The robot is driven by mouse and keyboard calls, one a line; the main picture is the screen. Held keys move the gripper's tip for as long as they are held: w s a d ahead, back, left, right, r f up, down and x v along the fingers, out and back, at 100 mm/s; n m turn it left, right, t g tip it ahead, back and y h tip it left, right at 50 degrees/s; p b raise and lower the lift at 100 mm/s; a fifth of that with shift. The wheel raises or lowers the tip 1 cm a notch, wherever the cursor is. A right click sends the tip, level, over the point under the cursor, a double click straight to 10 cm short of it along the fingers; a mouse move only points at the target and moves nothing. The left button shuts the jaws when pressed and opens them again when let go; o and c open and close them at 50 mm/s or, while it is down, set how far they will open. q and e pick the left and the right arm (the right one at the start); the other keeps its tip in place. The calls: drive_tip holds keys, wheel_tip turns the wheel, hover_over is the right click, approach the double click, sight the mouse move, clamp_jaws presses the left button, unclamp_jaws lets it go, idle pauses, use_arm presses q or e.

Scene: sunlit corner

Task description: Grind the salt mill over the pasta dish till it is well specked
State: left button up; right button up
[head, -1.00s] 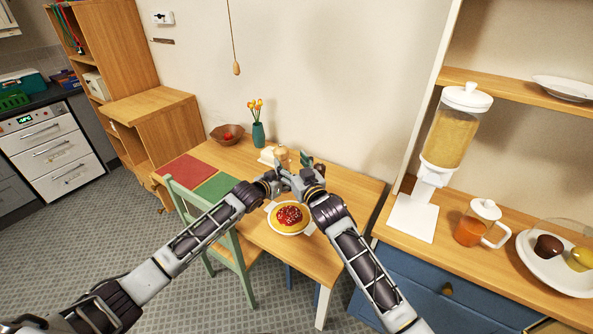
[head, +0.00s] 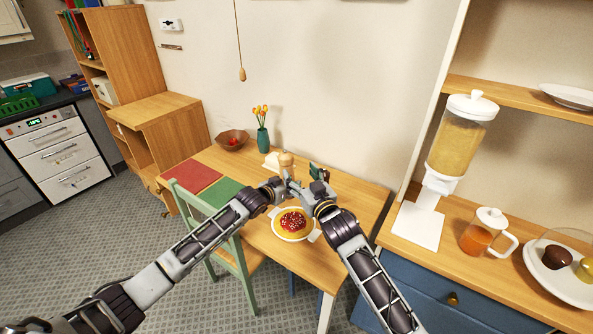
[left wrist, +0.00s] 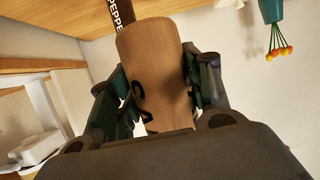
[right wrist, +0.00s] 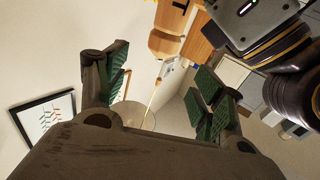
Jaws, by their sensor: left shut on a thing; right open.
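The pasta dish (head: 293,237) is a pale plate with side handles on the wooden table. Its pasta (head: 293,221) is topped with red sauce and shows white specks. My left gripper (head: 284,178) is shut on the wooden salt mill (head: 286,161), just behind the dish. In the left wrist view the salt mill (left wrist: 153,60) sits between the green pads, its dark lettering partly hidden. My right gripper (head: 318,174) is open, right of the mill. In the right wrist view nothing is between its pads (right wrist: 157,90), and the wooden mill (right wrist: 165,43) shows beyond them.
A dark pepper mill (left wrist: 121,14) shows behind the salt mill. A teal vase (head: 263,140) and a brown bowl (head: 232,141) stand at the table's back. Red (head: 192,178) and green (head: 221,194) mats lie left, by a green chair (head: 243,262). A sideboard (head: 440,292) stands right.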

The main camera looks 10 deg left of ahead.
drive_tip(key=w+a+r+n+y, duration=0.15)
drive_tip(key=r+n, duration=0.25)
drive_tip(key=r, duration=0.5)
drive_tip(key=w+r+n+y, duration=0.2)
drive_tip(key=w+r+n, duration=0.15)
drive_tip(key=r, duration=0.55)
drive_tip(key=w+d+f+n+g, duration=0.1)
drive_tip(key=d+f+g, duration=0.2)
drive_tip(key=f, duration=0.8)
drive_tip(key=w+d+f+n+g, duration=0.1)
drive_tip(key=d+f+g, duration=0.25)
drive_tip(key=f, duration=0.65)
drive_tip(key=s+r+m+y, duration=0.1)
drive_tip(key=s+a+r+m+g+y, duration=0.1)
drive_tip(key=r+m, duration=0.1)
drive_tip(key=shift+s+g, duration=0.2)
drive_tip(key=shift+g, duration=0.05)
drive_tip(key=shift+a, duration=0.1)
